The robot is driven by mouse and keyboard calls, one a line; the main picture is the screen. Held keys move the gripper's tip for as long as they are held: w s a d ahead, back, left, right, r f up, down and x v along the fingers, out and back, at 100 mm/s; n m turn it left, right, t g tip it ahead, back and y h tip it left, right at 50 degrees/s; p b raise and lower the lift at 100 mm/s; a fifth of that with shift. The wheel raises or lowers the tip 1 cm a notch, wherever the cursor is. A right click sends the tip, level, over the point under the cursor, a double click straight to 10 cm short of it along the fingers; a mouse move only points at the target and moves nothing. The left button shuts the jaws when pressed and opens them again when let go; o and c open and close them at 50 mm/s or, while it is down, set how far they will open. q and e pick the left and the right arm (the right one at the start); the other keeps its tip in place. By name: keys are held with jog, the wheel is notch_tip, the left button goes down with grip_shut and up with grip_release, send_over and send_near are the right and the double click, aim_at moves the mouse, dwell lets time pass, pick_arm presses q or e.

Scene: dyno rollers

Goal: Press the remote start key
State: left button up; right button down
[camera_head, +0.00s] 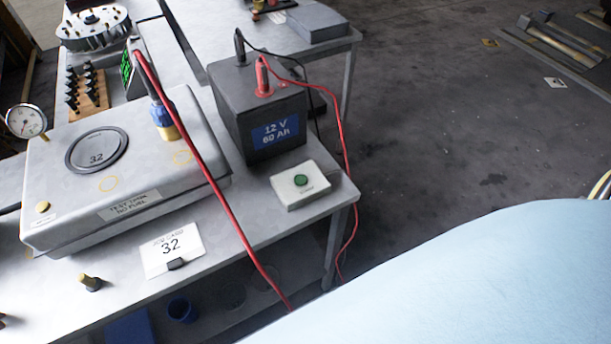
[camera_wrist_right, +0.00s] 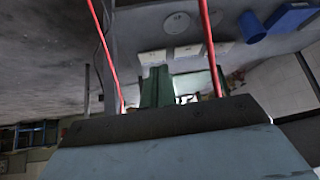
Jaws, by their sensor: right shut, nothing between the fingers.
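The remote start key is a round green button (camera_head: 301,180) on a small white box (camera_head: 305,192). The box stands near the right edge of the grey bench, in front of the black battery, in the head view. My right gripper (camera_wrist_right: 157,72) shows in the right wrist view as green fingers held together, with nothing between them. A pale block (camera_wrist_right: 152,57) shows just beyond the fingertips; I cannot tell whether it is the key's box or whether they touch. My left gripper is in neither view.
A battery (camera_head: 262,110) with red and black leads stands behind the box. A red cable (camera_head: 212,180) crosses over the grey tank (camera_head: 75,190) and bench. A job card (camera_head: 172,250) stands left of the box. Dark floor lies open to the right.

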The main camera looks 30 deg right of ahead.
jog(key=w+d+r+t+p, duration=0.1)
jog(key=w+r+t, duration=0.1)
jog(key=r, duration=0.9)
jog(key=w+d+r+m+t+h, duration=0.1)
jog(key=w+r+t, duration=0.2)
jog(key=r, duration=0.9)
jog(key=w+d+r+t+p, duration=0.1)
jog(key=w+r+t, duration=0.2)
jog(key=r, duration=0.9)
jog(key=w, duration=0.3)
jog(key=shift+d+m+p, duration=0.2)
jog(key=shift+m+p, duration=0.1)
jog(key=shift+p, duration=0.05)
send_over(306, 188)
notch_tip(306, 188, down, 2)
jog(key=shift+s+f, duration=0.15)
jog(key=shift+f, duration=0.05)
jog(key=f, duration=0.2)
jog(key=shift+w+f, duration=0.2)
jog(key=shift+f, duration=0.1)
jog(key=shift+f+b, duration=0.35)
jog(key=shift+f, duration=0.4)
jog(key=shift+s, duration=0.1)
